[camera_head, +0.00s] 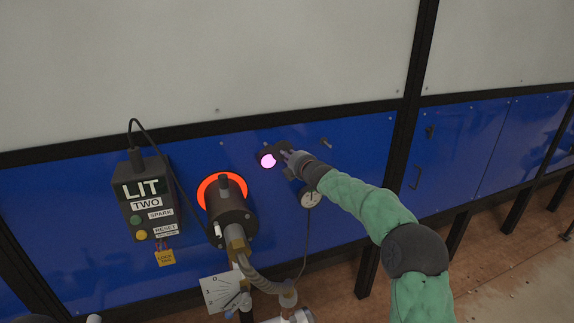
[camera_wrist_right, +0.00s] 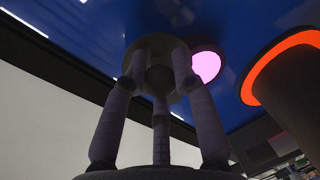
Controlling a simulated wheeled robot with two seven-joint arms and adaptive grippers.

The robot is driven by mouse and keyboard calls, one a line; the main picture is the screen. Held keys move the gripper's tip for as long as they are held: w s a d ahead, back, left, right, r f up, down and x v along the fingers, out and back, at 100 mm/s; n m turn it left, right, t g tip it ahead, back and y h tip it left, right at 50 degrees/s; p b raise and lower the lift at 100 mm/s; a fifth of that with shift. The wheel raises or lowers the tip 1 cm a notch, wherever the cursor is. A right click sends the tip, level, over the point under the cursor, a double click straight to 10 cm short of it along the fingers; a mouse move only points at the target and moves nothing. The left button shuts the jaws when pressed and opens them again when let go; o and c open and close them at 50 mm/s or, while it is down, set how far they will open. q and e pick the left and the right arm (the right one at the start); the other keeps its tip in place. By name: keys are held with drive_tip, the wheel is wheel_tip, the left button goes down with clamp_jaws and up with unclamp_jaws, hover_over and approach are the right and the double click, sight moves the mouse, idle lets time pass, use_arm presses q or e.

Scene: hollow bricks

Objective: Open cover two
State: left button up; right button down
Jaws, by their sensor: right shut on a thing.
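A small round port (camera_head: 267,160) glows pink on the blue panel, and it also shows in the right wrist view (camera_wrist_right: 206,67). A dark round cover (camera_wrist_right: 158,48) sits beside the glowing port, partly overlapping its edge in the right wrist view. The fingers of my right gripper (camera_head: 287,157) are shut on this cover, and they show from behind in the right wrist view (camera_wrist_right: 158,75). The gripper hides most of the cover in the head view. My left gripper is not in view.
A burner (camera_head: 229,207) with a glowing orange ring stands left of the port. A control box (camera_head: 147,200) reading "LIT" and "TWO" hangs farther left. Black frame posts cross the panel.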

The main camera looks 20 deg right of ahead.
sight(287, 147)
drive_tip(key=shift+d+r+n+h+b, duration=0.1)
drive_tip(key=shift+r+n+h+b, duration=0.15)
drive_tip(key=shift+r+n+b, duration=0.45)
drive_tip(key=shift+r+n+h+b, duration=0.1)
drive_tip(key=shift+r+n+h, duration=0.25)
drive_tip(key=shift+n, duration=0.75)
drive_tip(key=shift+r, duration=0.15)
drive_tip(key=c, duration=1)
unclamp_jaws()
drive_tip(key=shift+s+d+r, duration=0.1)
drive_tip(key=shift+s+r, duration=0.05)
drive_tip(key=shift+s, duration=0.4)
drive_tip(key=shift+s+r, duration=0.1)
drive_tip(key=shift+s, duration=0.45)
drive_tip(key=shift+s+r, duration=0.3)
drive_tip(key=shift+s, duration=1.3)
drive_tip(key=shift+s+r, duration=0.25)
drive_tip(key=shift+s, duration=1.3)
drive_tip(key=shift+s+r, duration=0.3)
drive_tip(key=shift+s, duration=1.3)
